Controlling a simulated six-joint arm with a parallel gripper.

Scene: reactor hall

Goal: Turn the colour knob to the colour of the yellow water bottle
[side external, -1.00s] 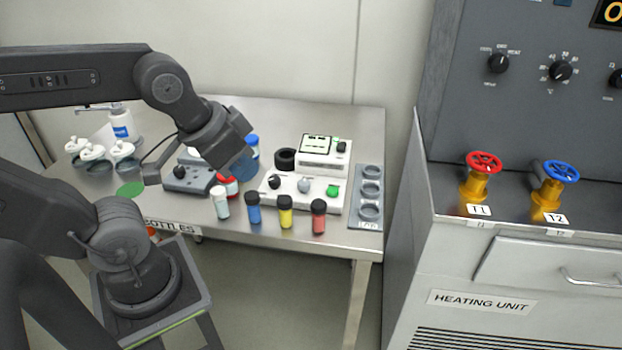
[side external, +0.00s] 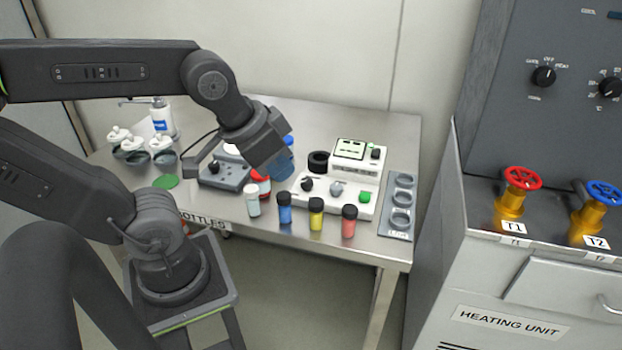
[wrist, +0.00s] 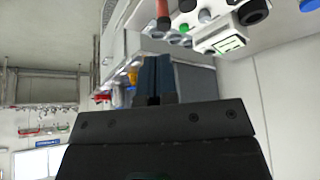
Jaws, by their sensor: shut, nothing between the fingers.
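The yellow bottle (side external: 316,215) with a black cap stands upright near the table's front edge, between a blue and a red bottle. Behind it, a white device (side external: 325,207) carries a black knob (side external: 307,184), a grey knob (side external: 337,188) and a green button (side external: 365,196). I cannot tell which knob is the colour knob or read its setting. My gripper (side external: 278,163) hangs left of the device, apart from the knobs. Its dark blue fingers (wrist: 154,75) are shut and empty in the wrist view.
White-capped (side external: 252,201), blue (side external: 285,209) and red (side external: 349,222) bottles line the front edge. A grey device (side external: 222,175) with a black knob stands left. A grey rack (side external: 397,209) lies right. The heating unit (side external: 520,290) with red and blue valve wheels stands farther right.

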